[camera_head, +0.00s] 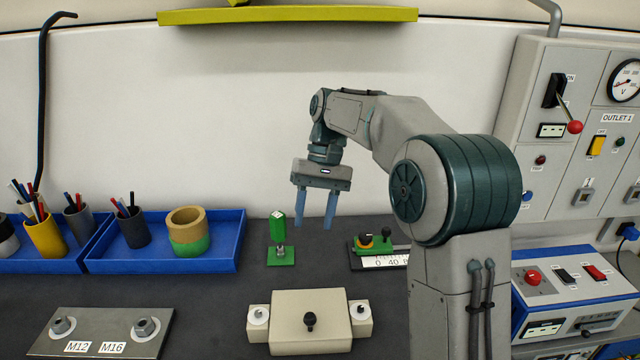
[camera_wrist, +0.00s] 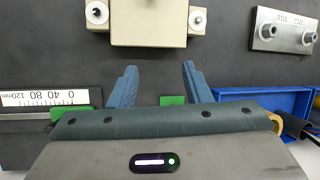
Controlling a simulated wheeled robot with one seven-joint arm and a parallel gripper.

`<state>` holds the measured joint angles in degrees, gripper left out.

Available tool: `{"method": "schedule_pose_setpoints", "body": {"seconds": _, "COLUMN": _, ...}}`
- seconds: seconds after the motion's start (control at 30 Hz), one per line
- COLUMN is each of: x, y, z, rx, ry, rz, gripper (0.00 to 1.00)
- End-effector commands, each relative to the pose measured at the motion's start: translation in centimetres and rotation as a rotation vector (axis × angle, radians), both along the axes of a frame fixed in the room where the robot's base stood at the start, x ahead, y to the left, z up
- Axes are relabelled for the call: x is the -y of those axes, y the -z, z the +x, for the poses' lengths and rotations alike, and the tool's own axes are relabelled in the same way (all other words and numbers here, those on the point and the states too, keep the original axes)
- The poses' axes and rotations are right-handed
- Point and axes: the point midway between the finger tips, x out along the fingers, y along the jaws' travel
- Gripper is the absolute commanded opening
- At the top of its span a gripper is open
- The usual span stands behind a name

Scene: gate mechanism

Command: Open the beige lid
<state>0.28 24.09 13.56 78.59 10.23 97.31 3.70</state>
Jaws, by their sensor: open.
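The beige lid (camera_head: 290,325) sits flat and closed on the dark bench, with a black knob (camera_head: 310,321) near its middle. A beige side block with a white round cap stands at its left (camera_head: 258,318) and another at its right (camera_head: 360,314). The lid also shows at the top of the wrist view (camera_wrist: 150,25), cut off by the frame edge, with its knob out of view. My gripper (camera_head: 315,222) is open and empty, pointing down above the bench, behind the lid and well above it. Its two blue fingers also show in the wrist view (camera_wrist: 157,72).
A green clamp-like tool (camera_head: 281,256) stands behind the lid, and a green gauge with a scale (camera_head: 376,250) is to its right. A metal plate with M12 and M16 studs (camera_head: 110,335) lies left. Blue trays (camera_head: 165,265) hold cups and rings. A control panel (camera_head: 575,130) is at right.

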Motion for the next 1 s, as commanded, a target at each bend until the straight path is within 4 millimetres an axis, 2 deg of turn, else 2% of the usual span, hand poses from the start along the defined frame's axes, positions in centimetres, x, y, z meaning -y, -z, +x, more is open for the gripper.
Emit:
{"method": "schedule_pose_setpoints", "body": {"seconds": 0.2, "x": 0.7, "y": -3.2, "z": 1.4, "rx": 0.001, "ry": 0.000, "rz": 0.000, "gripper": 0.44}}
{"method": "schedule_pose_setpoints", "body": {"seconds": 0.47, "x": 1.2, "y": -5.9, "z": 2.5, "rx": 0.000, "ry": 0.000, "rz": -0.001, "gripper": 0.44}}
{"method": "schedule_pose_setpoints", "body": {"seconds": 0.63, "x": 1.4, "y": -6.5, "z": 2.7, "rx": -0.002, "ry": -0.001, "rz": -0.001, "gripper": 0.44}}
{"method": "schedule_pose_setpoints", "body": {"seconds": 1.0, "x": 1.4, "y": -6.7, "z": 2.7, "rx": 0.000, "ry": 0.000, "rz": -0.002, "gripper": 0.44}}
